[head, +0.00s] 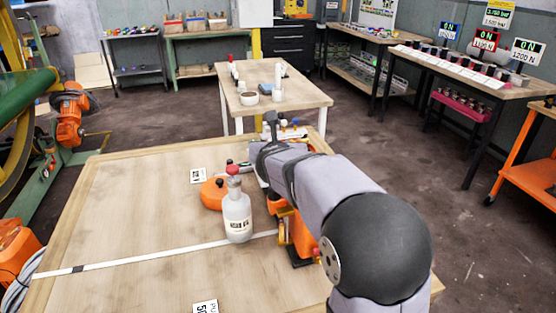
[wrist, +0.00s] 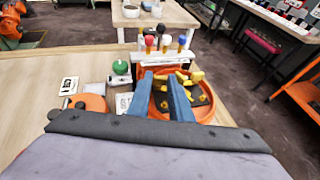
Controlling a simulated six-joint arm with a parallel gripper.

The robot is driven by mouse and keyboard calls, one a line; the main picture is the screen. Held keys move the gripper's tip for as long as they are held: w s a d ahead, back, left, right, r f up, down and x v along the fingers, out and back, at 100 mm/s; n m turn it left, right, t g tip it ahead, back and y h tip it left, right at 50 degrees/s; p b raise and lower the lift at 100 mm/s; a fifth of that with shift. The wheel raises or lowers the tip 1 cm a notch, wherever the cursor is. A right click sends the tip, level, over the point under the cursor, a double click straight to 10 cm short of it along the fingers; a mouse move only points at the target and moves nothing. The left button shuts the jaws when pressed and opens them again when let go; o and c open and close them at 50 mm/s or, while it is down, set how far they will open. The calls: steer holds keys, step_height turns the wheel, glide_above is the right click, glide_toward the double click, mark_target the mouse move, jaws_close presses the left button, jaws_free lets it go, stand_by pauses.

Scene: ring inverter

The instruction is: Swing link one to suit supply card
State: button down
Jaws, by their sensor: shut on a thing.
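In the wrist view my gripper's (wrist: 162,82) two blue-grey fingers reach down over a round orange housing (wrist: 207,114). Inside it is a dark plate with several yellow pieces (wrist: 197,76), which look like the links. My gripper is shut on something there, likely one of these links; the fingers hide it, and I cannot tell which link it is. In the head view my arm hides most of the housing and the fingertips. A small printed card (head: 198,176) lies flat on the table left of the housing, also in the wrist view (wrist: 69,86); its text is unreadable.
The table's left side is clear.

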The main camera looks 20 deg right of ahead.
steer(key=shift+s+d+r+n+t+y+b, duration=0.1)
steer(key=shift+d+n+t+y+b, duration=0.15)
steer(key=shift+n+y+b, duration=0.6)
steer(key=shift+d+n+t+y+b, duration=0.15)
steer(key=shift+d+n+y+b, duration=0.25)
steer(key=shift+n+y, duration=0.75)
steer(key=shift+a+y, duration=0.15)
steer(key=shift+y, duration=0.15)
steer(key=c, duration=1.6)
jaws_free()
steer(key=shift+s, duration=0.1)
steer(key=shift+p+v, duration=0.8)
steer(key=shift+v, duration=3.1)
steer(key=shift+a+r, duration=0.1)
steer(key=shift+a, duration=0.1)
